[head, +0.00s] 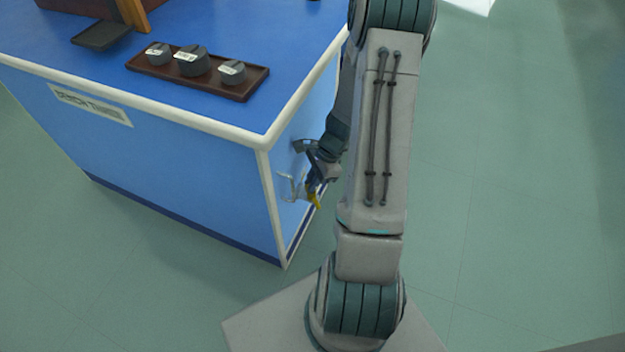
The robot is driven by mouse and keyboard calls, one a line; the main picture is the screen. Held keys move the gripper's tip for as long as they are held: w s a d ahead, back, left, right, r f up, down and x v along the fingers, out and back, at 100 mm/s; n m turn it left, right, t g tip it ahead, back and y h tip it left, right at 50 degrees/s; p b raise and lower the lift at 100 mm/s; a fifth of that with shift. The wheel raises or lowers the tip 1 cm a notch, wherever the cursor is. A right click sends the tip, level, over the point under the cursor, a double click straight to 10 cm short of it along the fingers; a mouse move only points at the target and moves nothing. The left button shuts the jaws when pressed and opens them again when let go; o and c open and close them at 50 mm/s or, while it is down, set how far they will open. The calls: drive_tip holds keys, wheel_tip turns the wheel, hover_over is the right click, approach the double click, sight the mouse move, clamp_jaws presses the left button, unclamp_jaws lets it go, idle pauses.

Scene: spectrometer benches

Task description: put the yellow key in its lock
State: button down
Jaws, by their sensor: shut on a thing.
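My gripper (311,185) is low beside the right side of the blue bench, close to the bench's front right corner edge. It is shut on the yellow key (314,199), of which only a small yellow part shows below the fingers. Pale grey hooks (291,187) show on the bench side, just left of the gripper; I cannot tell whether the key touches them. No lock can be made out; my arm hides part of the bench's right side.
The blue bench (185,165) has a white edge and a label plate (90,104) on its front. On top, a dark brown tray (258,84) holds three grey weights (193,61). A dark flat piece (101,35) lies behind. Green floor (530,180) is clear at right.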

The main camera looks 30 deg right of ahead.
drive_tip(key=shift+f+b, duration=0.35)
drive_tip(key=shift+f, duration=0.15)
drive_tip(key=c, duration=1.8)
unclamp_jaws()
drive_tip(key=shift+o, duration=0.2)
drive_tip(key=p+v, duration=0.8)
drive_tip(key=v, duration=0.3)
drive_tip(key=shift+p, duration=0.35)
